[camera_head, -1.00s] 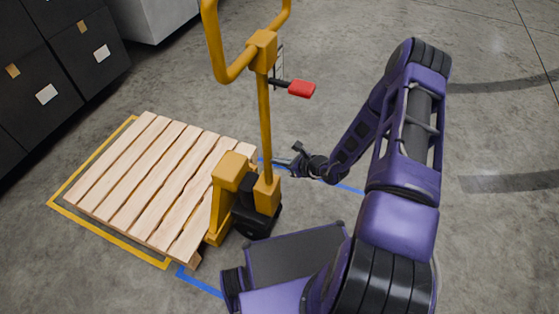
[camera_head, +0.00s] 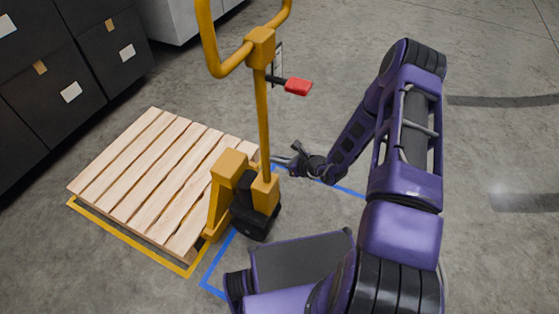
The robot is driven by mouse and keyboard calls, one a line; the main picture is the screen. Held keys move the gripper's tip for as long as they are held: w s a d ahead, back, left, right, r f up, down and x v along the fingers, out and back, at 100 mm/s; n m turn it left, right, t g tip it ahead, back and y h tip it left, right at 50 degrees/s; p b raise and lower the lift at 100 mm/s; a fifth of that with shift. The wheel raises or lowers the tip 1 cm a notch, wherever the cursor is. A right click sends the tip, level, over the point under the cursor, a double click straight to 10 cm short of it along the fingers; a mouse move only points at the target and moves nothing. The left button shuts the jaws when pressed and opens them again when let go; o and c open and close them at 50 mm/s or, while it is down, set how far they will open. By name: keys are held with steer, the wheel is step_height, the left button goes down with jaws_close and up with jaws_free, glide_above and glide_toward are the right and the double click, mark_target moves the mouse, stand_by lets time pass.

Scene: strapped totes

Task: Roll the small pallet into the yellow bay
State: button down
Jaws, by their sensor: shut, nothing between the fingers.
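The small wooden pallet (camera_head: 152,176) sits on the forks of a yellow pallet jack (camera_head: 231,170) at the left. The yellow bay outline (camera_head: 130,240) shows along the pallet's front edge; its far and left lines are hidden or covered by the pallet. The pallet's far left corner lies close to the black boxes. The jack stands upright with its looped handle (camera_head: 250,60) at the top and a red lever (camera_head: 298,87) on its mast. My gripper (camera_head: 285,160) is shut and empty, just right of the jack's mast; whether it touches the jack cannot be told.
Stacked black boxes (camera_head: 70,92) with labels stand at the upper left, and a light grey cabinet (camera_head: 185,15) is behind them. Blue floor lines (camera_head: 345,190) run beneath the jack and my arm. The concrete floor at the right is clear.

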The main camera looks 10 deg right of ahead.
steer(key=shift+w+a, duration=0.45)
steer(key=shift+a, duration=0.15)
steer(key=f+p+v, duration=0.1)
steer(key=v, duration=1.2)
steer(key=shift+s+d+f, duration=0.2)
steer(key=shift+s+d, duration=0.25)
steer(key=shift+s, duration=0.05)
steer(key=shift+s, duration=0.1)
